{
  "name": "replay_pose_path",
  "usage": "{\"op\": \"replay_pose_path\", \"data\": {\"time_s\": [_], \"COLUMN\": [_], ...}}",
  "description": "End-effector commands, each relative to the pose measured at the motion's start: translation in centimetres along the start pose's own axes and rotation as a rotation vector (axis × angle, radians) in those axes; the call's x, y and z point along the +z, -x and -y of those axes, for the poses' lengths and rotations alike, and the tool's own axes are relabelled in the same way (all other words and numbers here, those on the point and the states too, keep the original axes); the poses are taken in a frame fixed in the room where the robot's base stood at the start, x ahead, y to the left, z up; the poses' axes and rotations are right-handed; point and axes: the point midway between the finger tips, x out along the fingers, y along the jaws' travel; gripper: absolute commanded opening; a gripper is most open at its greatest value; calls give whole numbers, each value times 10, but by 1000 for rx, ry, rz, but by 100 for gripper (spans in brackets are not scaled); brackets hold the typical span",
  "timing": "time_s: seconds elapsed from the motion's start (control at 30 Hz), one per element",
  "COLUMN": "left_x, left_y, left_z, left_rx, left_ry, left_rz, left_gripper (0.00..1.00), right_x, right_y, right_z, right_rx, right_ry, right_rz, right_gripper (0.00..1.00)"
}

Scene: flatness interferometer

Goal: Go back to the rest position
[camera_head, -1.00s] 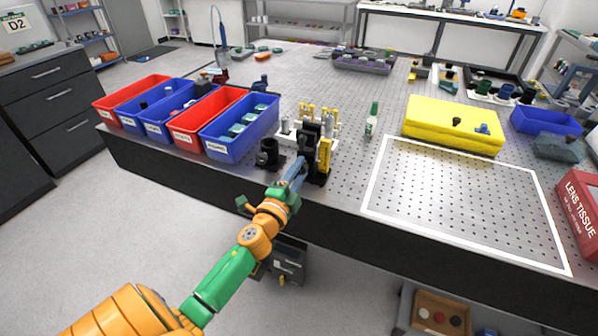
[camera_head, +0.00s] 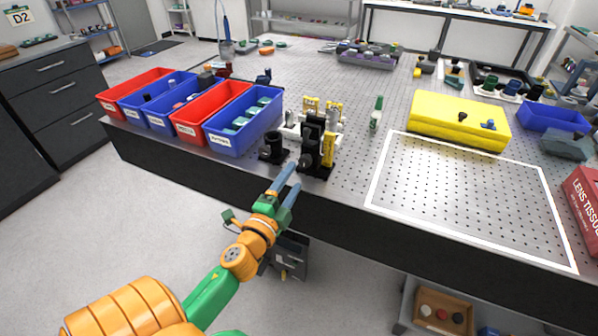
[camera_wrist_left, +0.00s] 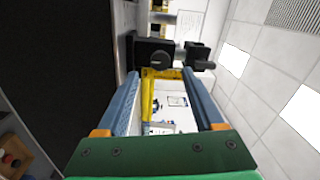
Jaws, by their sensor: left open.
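My left gripper (camera_head: 286,184) is in front of the table's front edge in the head view, its blue fingers apart and empty. Its fingers also show spread in the left wrist view (camera_wrist_left: 166,104), with nothing between them up close. Just beyond the fingertips stands a black post mount (camera_head: 312,146) with a yellow part (camera_head: 328,150) beside it, on the table. In the left wrist view the black mount (camera_wrist_left: 152,52) is ahead of the fingers, apart from them. A shorter black cylinder holder (camera_head: 273,148) stands to its left. My right gripper is not in view.
Red and blue bins (camera_head: 243,140) line the table's left side. A yellow block (camera_head: 458,128) and a white-outlined perforated area (camera_head: 465,190) lie to the right. A red lens tissue box (camera_head: 582,205) is at the right edge. The floor (camera_head: 110,225) before the table is open.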

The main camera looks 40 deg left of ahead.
Motion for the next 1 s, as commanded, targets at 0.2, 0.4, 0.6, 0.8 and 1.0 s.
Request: {"op": "replay_pose_path", "data": {"time_s": [0.2,0.4,0.6,0.8,1.0], "left_x": [0,0,7,27,30], "left_y": [9,9,10,69,216], "left_z": [1,1,-34,-216,-364], "left_rx": [-1,-1,82,532,974], "left_ry": [1,0,59,387,654], "left_rz": [0,0,26,218,553], "left_gripper": [69,69,69,69,69], "right_x": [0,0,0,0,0], "right_y": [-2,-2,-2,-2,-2], "right_z": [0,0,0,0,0], "right_rx": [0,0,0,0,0], "right_ry": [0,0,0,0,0], "right_rz": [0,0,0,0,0], "right_gripper": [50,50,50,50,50]}}
